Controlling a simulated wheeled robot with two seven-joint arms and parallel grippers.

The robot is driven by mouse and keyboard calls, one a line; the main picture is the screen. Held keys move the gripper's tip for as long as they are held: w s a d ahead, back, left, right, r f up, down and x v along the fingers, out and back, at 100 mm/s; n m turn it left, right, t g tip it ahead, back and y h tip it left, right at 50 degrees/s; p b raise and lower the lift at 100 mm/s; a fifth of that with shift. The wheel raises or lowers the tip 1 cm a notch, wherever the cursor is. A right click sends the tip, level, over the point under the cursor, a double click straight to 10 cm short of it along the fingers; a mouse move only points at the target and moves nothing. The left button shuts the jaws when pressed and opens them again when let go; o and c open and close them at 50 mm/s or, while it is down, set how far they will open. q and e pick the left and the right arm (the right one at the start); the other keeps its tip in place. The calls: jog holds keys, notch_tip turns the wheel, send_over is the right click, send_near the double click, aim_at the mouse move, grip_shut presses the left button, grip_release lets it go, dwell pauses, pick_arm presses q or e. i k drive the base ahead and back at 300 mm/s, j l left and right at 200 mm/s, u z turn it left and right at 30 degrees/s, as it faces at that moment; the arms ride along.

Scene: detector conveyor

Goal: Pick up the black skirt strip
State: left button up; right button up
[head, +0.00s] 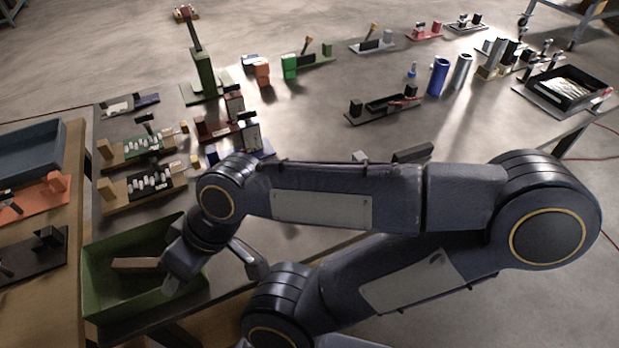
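My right arm crosses the picture from the right, and its gripper (215,268) hangs over the right side of a green bin (105,308). The two fingers look spread apart, with nothing seen between them. A short dark bar (412,152) lies on the grey table behind my forearm, its lower part close to the arm's outline. Another long black piece (385,104) lies on a dark plate further back. I cannot tell for sure which of these is the black skirt strip. My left gripper is not in view.
The green bin holds a brown block (135,264). Fixtures with white parts (150,182) stand behind it. A tall green post (203,75), blue and silver cylinders (438,76) and a black tray (568,88) stand on the table.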

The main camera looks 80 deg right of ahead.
aim_at(412, 156)
jog(key=z, duration=2.7)
jog(key=l, duration=0.15)
jog(key=i+u, duration=0.05)
